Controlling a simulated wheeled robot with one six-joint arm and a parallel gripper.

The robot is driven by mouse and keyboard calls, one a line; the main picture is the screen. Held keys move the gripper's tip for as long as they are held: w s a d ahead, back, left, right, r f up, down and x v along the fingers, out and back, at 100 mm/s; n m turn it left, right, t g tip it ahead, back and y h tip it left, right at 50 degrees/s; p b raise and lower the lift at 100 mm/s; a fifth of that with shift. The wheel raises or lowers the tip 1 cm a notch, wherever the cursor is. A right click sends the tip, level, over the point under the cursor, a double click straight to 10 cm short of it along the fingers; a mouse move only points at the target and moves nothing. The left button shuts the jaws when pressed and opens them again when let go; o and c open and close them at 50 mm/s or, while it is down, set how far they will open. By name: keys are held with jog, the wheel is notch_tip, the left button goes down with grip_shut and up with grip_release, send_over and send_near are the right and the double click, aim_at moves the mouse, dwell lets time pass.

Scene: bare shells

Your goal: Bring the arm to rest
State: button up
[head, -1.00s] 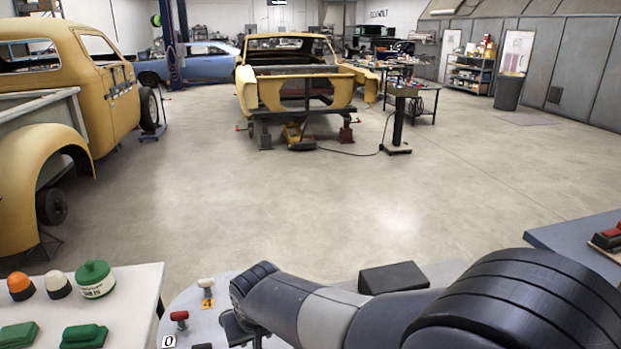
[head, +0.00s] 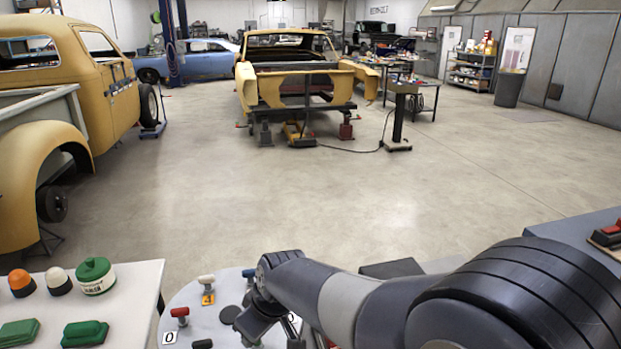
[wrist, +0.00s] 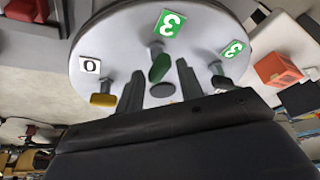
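My gripper (wrist: 159,67) shows in the wrist view with its two dark fingers well apart. A green-topped piece (wrist: 159,70) on a stem shows between the fingertips, over the round grey table (wrist: 110,45). I cannot tell whether the fingers touch it; they do not look closed on it. In the head view my arm reaches from the lower right to the round table (head: 180,340), with its wrist bent down. The fingers are mostly cut off by the lower edge there.
The table bears a red-topped piece (head: 180,313), a cream-topped piece (head: 206,283), a dark disc (head: 229,314) and number cards. A white table (head: 135,290) with green blocks stands left. A blue-grey surface (head: 575,232) is right.

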jog(key=n+g, duration=0.1)
jog(key=n, duration=0.1)
jog(key=n+y, duration=0.1)
jog(key=n, duration=0.2)
jog(key=shift+w+g+p, duration=0.15)
jog(key=shift+g+p, duration=0.2)
jog(key=shift+g, duration=0.05)
jog(key=n+g+p, duration=0.1)
jog(key=n, duration=0.1)
jog(key=n+g+p, duration=0.1)
jog(key=n+p, duration=0.1)
jog(key=n, duration=0.1)
jog(key=shift+w+r, duration=0.1)
jog(key=shift+d+r, duration=0.3)
jog(key=shift+r, duration=0.2)
